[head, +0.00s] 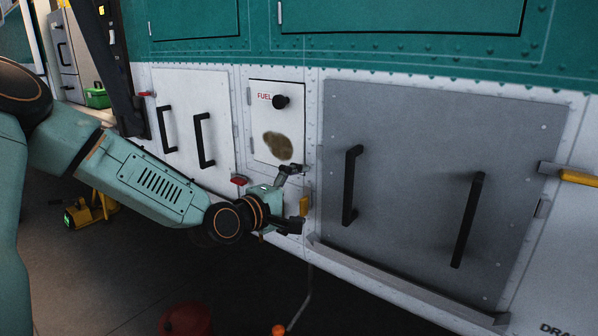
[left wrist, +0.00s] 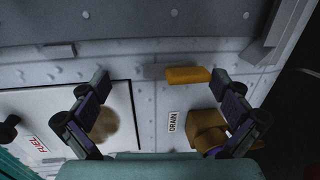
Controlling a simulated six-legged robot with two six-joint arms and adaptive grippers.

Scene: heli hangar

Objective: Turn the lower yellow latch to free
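A yellow latch (head: 304,206) sits on the white strip at the left edge of the large grey panel. In the left wrist view the yellow latch (left wrist: 187,75) lies lengthwise along the panel edge, beside a small grey piece. My left gripper (head: 290,199) is open in front of it. In the left wrist view my left gripper (left wrist: 160,83) has its fingertips wide apart. The latch shows between them, closer to the right fingertip, with no visible grip on it. A second yellow latch (head: 580,178) is at the grey panel's right side. My right gripper is out of view.
The grey panel (head: 400,260) has two black handles. The FUEL door (head: 262,120) has a black knob and a brown stain. A yellow-brown block (left wrist: 207,128) by the DRAIN label (left wrist: 173,122) is close to my right-hand finger. A red drum (head: 186,319) stands below.

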